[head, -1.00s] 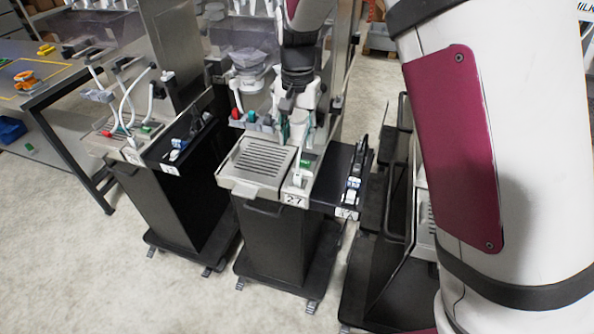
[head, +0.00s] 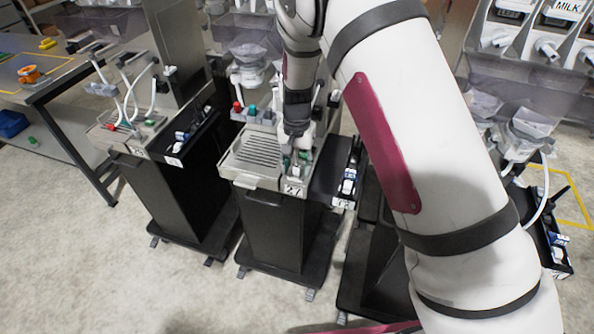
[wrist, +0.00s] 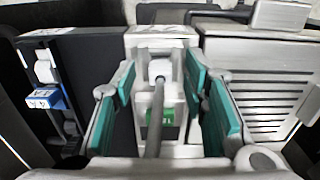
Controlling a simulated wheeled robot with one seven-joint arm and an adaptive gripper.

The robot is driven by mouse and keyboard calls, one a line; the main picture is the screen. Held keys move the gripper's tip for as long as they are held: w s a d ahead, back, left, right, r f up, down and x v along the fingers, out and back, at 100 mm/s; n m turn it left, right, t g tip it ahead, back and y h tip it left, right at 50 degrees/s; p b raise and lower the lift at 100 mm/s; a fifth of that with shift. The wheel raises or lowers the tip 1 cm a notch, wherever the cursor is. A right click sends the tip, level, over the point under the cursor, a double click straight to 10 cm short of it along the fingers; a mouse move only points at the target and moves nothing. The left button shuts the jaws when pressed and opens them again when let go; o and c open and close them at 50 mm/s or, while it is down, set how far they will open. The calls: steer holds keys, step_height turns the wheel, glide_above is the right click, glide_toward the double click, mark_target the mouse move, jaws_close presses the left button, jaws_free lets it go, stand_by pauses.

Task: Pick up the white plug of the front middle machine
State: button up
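The front middle machine (head: 264,151) carries a label reading 27 and has a slatted tray top. In the wrist view, the white plug (wrist: 160,69) stands in a narrow light-grey slot beside the slatted tray, with a grey rod in front of it. My gripper (wrist: 164,90) is open, with teal pads left and right of the slot; I cannot tell whether they touch the plug. In the head view my gripper (head: 296,157) is low over the right part of this machine and hides most of the plug.
A green piece (wrist: 166,118) lies in the slot near the plug. A black side tray (head: 346,172) with small white and blue items adjoins on the right. Another machine (head: 165,140) stands left, with white hoses. Pale floor lies in front.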

mark_target(298, 167)
steer(key=shift+f, duration=0.15)
steer(key=c, duration=0.9)
steer(key=shift+c, duration=0.2)
steer(key=shift+w+r, duration=0.1)
steer(key=shift+r, duration=0.75)
steer(key=shift+s+d+r+b, duration=0.15)
steer(key=shift+r+b, duration=0.1)
steer(key=shift+r, duration=0.25)
steer(key=shift+s+a+r+b, duration=0.1)
steer(key=shift+r+b, duration=0.15)
steer(key=shift+r, duration=0.25)
steer(key=s+d, duration=0.3)
steer(key=s, duration=0.4)
steer(key=s+d+r, duration=0.1)
steer(key=s+d, duration=0.2)
steer(key=s, duration=0.4)
steer(key=shift+d+r, duration=0.2)
steer(key=shift+d, duration=0.15)
steer(key=shift+r+p, duration=0.6)
steer(key=shift+r, duration=0.4)
